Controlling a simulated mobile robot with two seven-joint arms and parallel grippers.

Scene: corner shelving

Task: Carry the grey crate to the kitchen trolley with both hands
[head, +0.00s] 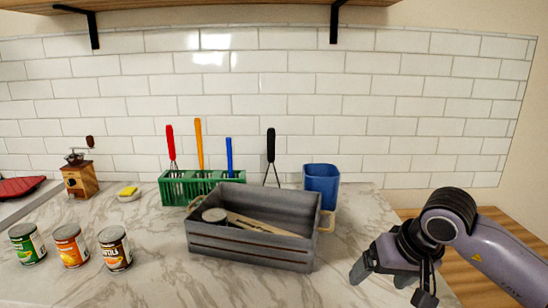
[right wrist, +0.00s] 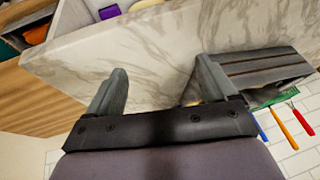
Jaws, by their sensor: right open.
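The grey crate (head: 250,246) stands upright on the marble counter. A tan handle (head: 328,221) shows at its right end and another (head: 194,204) at its left end. Inside are a round pale-topped item (head: 214,215) and a long light wooden item (head: 262,224). My right gripper (head: 388,280) is open and empty, to the right of the crate and apart from it. In the right wrist view the crate (right wrist: 268,66) lies just right of the gripper's fingers (right wrist: 162,72). My left gripper is out of view. I cannot make out the kitchen trolley.
A green utensil rack (head: 176,188) and a blue cup (head: 322,180) stand close behind the crate. The counter's right edge is near my right gripper.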

